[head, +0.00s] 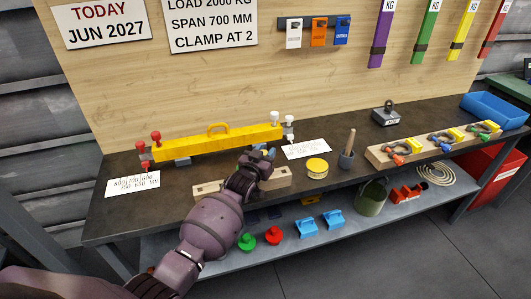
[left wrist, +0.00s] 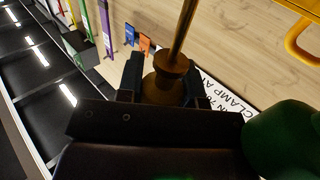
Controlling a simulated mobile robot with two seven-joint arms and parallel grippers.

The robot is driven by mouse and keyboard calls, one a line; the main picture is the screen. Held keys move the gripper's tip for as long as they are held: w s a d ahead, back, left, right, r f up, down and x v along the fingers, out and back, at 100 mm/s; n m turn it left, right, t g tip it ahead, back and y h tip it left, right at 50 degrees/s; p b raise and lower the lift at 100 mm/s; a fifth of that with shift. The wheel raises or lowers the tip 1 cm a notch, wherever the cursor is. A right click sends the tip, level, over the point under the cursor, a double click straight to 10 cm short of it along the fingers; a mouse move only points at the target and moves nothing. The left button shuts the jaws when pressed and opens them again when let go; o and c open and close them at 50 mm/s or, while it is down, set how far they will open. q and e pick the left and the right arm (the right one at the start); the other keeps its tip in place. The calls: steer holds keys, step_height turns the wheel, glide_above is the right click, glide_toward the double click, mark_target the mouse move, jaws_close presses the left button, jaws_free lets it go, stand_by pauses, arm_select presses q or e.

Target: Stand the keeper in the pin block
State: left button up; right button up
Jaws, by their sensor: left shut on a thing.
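My left gripper (head: 258,160) is above the bench, over a pale wooden block (head: 207,188), which looks like the pin block. In the left wrist view my gripper (left wrist: 160,85) is shut on a brass-brown piece with a round collar and a long thin rod, seemingly the keeper (left wrist: 172,65). Its lower end is hidden between the fingers. A small blue-grey part shows at the gripper in the head view. My right gripper is not in view.
A yellow beam (head: 215,142) with red and white end pieces lies behind the block. A large green shape (left wrist: 282,140) is close to the wrist camera.

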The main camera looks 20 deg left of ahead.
arm_select(q)
steer(key=shift+f, duration=0.2)
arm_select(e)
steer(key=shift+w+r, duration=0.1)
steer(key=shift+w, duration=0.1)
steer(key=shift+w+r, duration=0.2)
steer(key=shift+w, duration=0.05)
arm_select(q)
steer(key=shift+f, duration=0.1)
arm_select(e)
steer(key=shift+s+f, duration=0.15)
arm_select(q)
steer(key=shift+s, duration=0.1)
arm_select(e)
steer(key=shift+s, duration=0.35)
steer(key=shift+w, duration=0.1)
